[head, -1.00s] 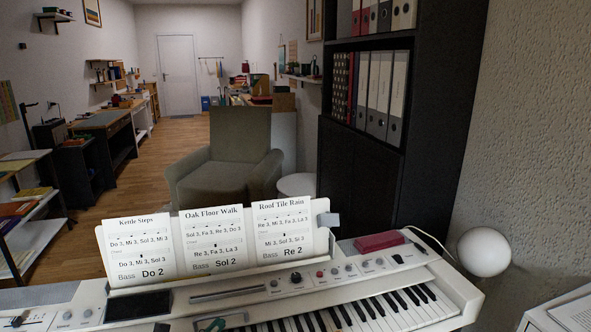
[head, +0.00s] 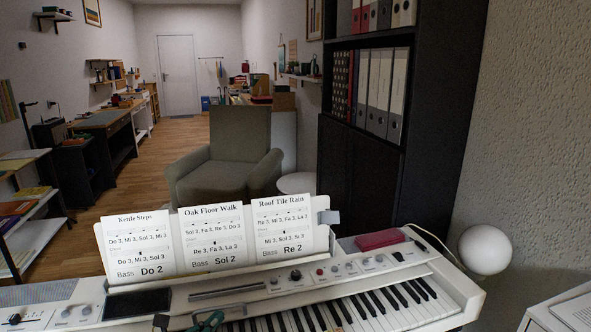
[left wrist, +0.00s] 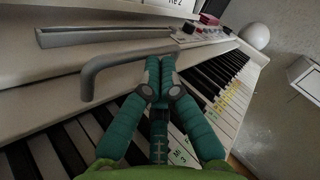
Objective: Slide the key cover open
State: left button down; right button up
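The cream digital piano (head: 280,285) runs along the bottom of the head view. Its white and black keys (head: 390,303) show at the right and extend toward the lower middle. My left gripper (head: 208,320) shows as a green piece at the bottom edge. In the left wrist view, its teal fingers (left wrist: 160,75) are together at the right end of the grey curved handle (left wrist: 130,57) on the cream key cover (left wrist: 60,80). My right gripper is not in view.
Three song sheets (head: 215,240) stand on the music stand behind the controls. A red box (head: 380,239) and a round white lamp (head: 486,250) are at the right. Keys show on both sides of my fingers in the left wrist view.

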pick_arm(q)
jog(key=shift+w+a+b, duration=0.2)
jog(key=shift+w+b, duration=0.35)
jog(key=shift+w, duration=0.15)
dwell(0.5)
jog(key=shift+s+d+p, duration=0.15)
jog(key=shift+s+p, duration=0.2)
jog(key=shift+s, duration=0.15)
jog(key=shift+s+d+p, duration=0.15)
jog(key=shift+s+p, duration=0.15)
jog(key=shift+s, duration=0.2)
jog(key=shift+s+d+p, duration=0.2)
jog(key=shift+s+p, duration=0.3)
jog(key=shift+s, duration=0.1)
jog(key=shift+s+d+p, duration=0.25)
jog(key=shift+s+p, duration=0.2)
jog(key=shift+s, duration=0.45)
jog(key=shift+s+d+p, duration=0.25)
jog(key=shift+s+p, duration=0.2)
jog(key=shift+s, duration=0.45)
